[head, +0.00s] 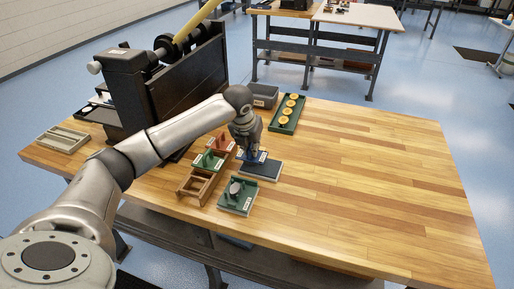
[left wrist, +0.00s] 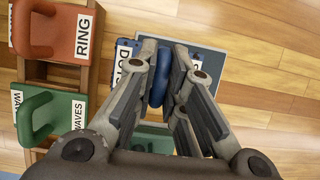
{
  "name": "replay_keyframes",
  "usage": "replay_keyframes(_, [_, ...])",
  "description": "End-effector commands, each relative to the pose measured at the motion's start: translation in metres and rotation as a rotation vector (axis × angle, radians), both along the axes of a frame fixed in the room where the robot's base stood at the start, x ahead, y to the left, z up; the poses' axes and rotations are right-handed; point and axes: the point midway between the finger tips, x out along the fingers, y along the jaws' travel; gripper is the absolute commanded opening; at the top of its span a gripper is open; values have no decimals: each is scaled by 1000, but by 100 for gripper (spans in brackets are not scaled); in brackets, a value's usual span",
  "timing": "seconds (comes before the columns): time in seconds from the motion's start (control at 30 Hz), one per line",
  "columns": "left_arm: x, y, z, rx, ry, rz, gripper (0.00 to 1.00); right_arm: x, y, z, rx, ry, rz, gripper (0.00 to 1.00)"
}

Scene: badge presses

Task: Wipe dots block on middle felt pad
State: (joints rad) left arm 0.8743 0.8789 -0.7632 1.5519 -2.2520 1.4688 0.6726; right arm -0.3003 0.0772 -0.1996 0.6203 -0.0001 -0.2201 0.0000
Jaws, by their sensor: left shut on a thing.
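My left gripper (head: 252,153) points down and is shut on the blue handle of the dots block (left wrist: 160,75). The block's white DOTS label (left wrist: 123,60) shows left of the fingers in the left wrist view. The block is over the far left part of a dark felt pad (head: 263,173) with a pale edge, and the pad's grey surface also shows in the left wrist view (left wrist: 210,62). I cannot tell whether the block touches the pad. The fingers hide much of the block. My right gripper is not in view.
A wooden rack (head: 184,187) left of the pad holds the green waves block (head: 208,161) and red ring block (head: 221,144); its near slot is empty. A green fixture (head: 236,207) stands nearer. A green tray (head: 277,124) holds several yellow discs. The table's right side is clear.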

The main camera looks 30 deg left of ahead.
Motion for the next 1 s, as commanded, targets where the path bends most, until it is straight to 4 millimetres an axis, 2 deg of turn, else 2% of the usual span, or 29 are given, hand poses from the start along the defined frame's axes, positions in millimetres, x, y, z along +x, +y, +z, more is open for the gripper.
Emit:
replay_keyframes(0.43, [-2, 3, -2, 2, 6, 0, 0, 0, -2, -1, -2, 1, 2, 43])
replay_keyframes(1.0, [6, -31, -3, -1, 5, -3, 0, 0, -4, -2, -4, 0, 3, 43])
